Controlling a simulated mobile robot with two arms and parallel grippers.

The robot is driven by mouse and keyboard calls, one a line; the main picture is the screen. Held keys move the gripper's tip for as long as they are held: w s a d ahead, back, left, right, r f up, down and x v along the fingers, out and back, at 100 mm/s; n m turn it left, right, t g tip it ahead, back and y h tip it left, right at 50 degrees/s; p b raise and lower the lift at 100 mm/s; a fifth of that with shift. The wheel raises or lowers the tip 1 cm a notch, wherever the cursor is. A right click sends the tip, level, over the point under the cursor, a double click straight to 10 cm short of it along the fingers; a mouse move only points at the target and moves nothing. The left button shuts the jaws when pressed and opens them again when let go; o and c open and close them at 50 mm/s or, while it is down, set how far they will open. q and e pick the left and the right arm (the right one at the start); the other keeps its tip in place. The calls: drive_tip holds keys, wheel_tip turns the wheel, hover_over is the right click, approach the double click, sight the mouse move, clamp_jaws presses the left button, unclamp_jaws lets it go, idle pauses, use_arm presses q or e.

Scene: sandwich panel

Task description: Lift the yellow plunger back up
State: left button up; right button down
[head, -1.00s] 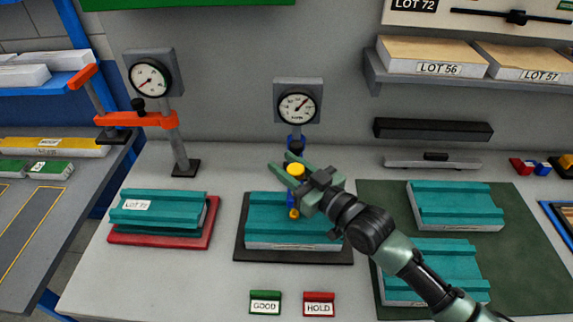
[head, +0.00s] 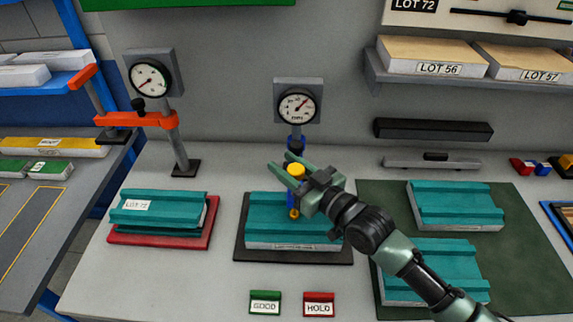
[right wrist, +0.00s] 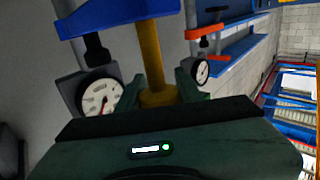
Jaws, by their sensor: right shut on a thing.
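The yellow plunger (head: 296,169) stands at the blue gauge fixture above a teal panel (head: 266,206), with its yellow tip (head: 294,213) showing low over the panel. My right gripper (head: 289,170) is shut on the plunger near its top. In the right wrist view the plunger (right wrist: 152,65) runs between the two fingers (right wrist: 160,88), and its wider yellow collar sits between them. The fixture's blue arm (right wrist: 120,14) crosses the top of that view. Part of the blue fixture is hidden behind my gripper in the head view. My left gripper is not in view.
A round dial gauge (head: 297,106) stands just behind the plunger. An orange-armed gauge stand (head: 137,119) is at the left. Green GOOD (head: 265,303) and red HOLD (head: 319,304) markers lie in front. More teal panels (head: 456,205) lie on a green mat at the right.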

wheel_tip(320, 180, up, 4)
drive_tip(key=p, duration=0.2)
drive_tip(key=shift+r+p, duration=0.1)
drive_tip(key=shift+p, duration=0.25)
drive_tip(key=c, duration=1)
unclamp_jaws()
drive_tip(key=shift+o, duration=0.3)
drive_tip(key=b+v, duration=0.2)
drive_tip(key=v, duration=0.6)
